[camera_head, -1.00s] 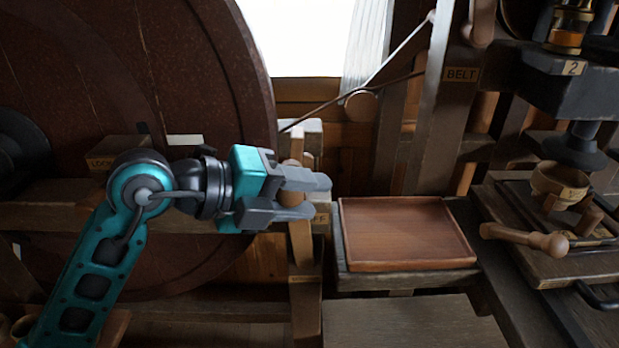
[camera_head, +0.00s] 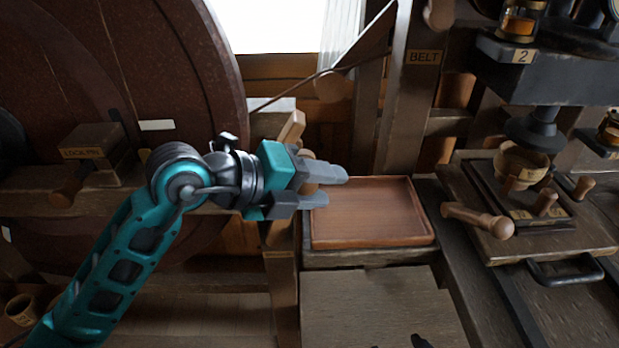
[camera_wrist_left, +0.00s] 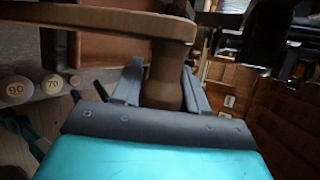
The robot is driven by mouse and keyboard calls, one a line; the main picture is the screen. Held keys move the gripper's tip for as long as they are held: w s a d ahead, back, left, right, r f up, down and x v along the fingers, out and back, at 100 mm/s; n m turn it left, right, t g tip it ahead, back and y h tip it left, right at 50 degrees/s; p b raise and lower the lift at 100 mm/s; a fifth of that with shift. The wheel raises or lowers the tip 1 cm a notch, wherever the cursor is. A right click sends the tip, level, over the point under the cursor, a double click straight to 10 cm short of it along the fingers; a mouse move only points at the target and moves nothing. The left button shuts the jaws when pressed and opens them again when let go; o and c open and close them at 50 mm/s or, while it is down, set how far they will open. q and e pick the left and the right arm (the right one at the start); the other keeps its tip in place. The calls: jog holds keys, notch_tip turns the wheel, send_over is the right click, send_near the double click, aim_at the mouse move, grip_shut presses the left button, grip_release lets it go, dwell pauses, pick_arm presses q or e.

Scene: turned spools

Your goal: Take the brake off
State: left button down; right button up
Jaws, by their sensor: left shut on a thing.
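My left gripper (camera_head: 322,186) comes in from the left in the head view, in front of the big dark red wheel. Its grey fingers are shut on a wooden lever handle (camera_head: 309,187), which I take to be the brake lever. The fingers hide much of it. A squared wooden end (camera_head: 292,127) shows above the gripper, leaning right. In the left wrist view the round brown handle (camera_wrist_left: 164,82) sits between the two fingers (camera_wrist_left: 160,88). My right gripper cannot be made out.
The large wheel (camera_head: 180,60) fills the left. A shallow wooden tray (camera_head: 370,242) lies right of the gripper. A post labelled BELT (camera_head: 424,57) and a press-like machine (camera_head: 545,75) stand to the right.

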pick_arm(q)
jog(key=shift+d+f, duration=0.1)
jog(key=shift+f, duration=0.6)
jog(key=c, duration=0.7)
grip_release()
jog(key=shift+r, duration=0.2)
jog(key=shift+r, duration=0.1)
jog(key=v, duration=1.3)
jog(key=shift+w+d+r, duration=0.1)
